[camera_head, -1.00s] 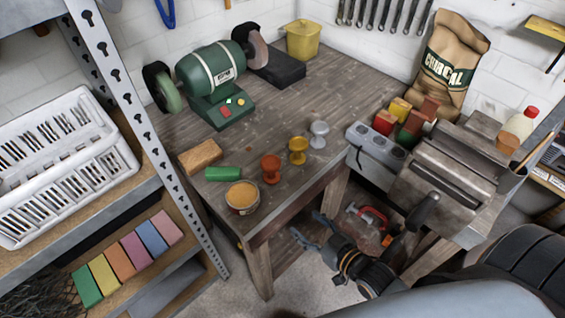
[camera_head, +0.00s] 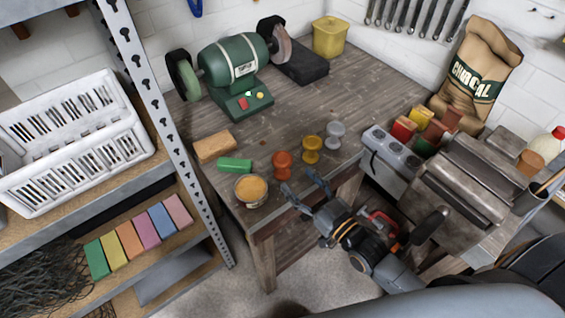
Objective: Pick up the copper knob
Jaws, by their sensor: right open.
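The copper knob (camera_head: 282,164) is orange-red and stands upright near the front edge of the wooden workbench (camera_head: 330,90). A gold knob (camera_head: 312,149) and a silver knob (camera_head: 335,134) stand in a row with it, further right. My right gripper (camera_head: 302,184) is open and empty at the bench's front edge. Its two fingers point toward the knobs, and it is just in front of the copper knob, apart from it. My left gripper is out of view.
A round tin (camera_head: 250,190), a green block (camera_head: 235,165) and a tan block (camera_head: 214,147) lie left of the copper knob. A green bench grinder (camera_head: 230,65) stands behind.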

